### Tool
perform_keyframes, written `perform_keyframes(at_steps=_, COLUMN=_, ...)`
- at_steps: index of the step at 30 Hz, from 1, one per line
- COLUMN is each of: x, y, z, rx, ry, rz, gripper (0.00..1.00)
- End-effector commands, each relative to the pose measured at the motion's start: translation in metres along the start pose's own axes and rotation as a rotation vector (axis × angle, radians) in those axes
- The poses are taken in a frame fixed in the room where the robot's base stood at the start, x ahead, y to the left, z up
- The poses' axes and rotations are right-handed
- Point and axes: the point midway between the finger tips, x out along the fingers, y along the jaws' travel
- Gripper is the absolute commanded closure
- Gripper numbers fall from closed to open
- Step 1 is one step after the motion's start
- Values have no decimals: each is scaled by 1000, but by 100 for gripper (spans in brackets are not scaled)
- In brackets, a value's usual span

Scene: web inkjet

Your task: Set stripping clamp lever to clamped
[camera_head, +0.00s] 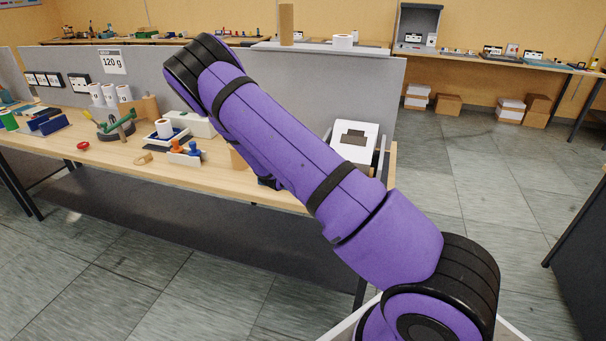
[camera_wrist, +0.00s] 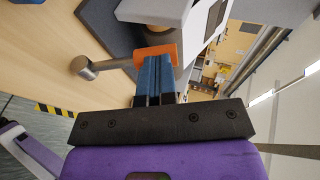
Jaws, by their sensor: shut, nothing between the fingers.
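In the wrist view, a grey metal lever (camera_wrist: 110,64) with a round knob at its left end reaches toward my gripper (camera_wrist: 155,64). An orange piece (camera_wrist: 154,51) lies right at the tips of my blue fingers, in front of a white and grey body (camera_wrist: 152,10). My fingers are shut together with nothing between them. They look close to the lever's inner end, but I cannot tell whether they touch it. In the head view, my purple arm hides the gripper and the lever.
In the head view, a wooden workbench (camera_head: 95,142) holds white rolls (camera_head: 109,94), a green-handled tool (camera_head: 113,122), orange and blue stampers and a white device (camera_head: 353,145) at its right end. A grey panel backs the bench. Open floor (camera_head: 190,290) lies in front.

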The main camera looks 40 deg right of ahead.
Motion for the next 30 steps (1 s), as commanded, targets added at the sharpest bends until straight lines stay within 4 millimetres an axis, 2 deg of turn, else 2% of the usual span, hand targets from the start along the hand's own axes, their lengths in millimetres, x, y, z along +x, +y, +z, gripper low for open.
perform_keyframes(at_steps=12, x=10, y=-2, z=2, rx=-1, ry=2, rz=-7, gripper=100)
perform_keyframes(at_steps=26, x=12, y=-4, z=2, rx=0, ry=3, rz=-9, gripper=100)
perform_keyframes(at_steps=30, x=6, y=-6, z=1, rx=1, ry=3, rz=-10, gripper=100)
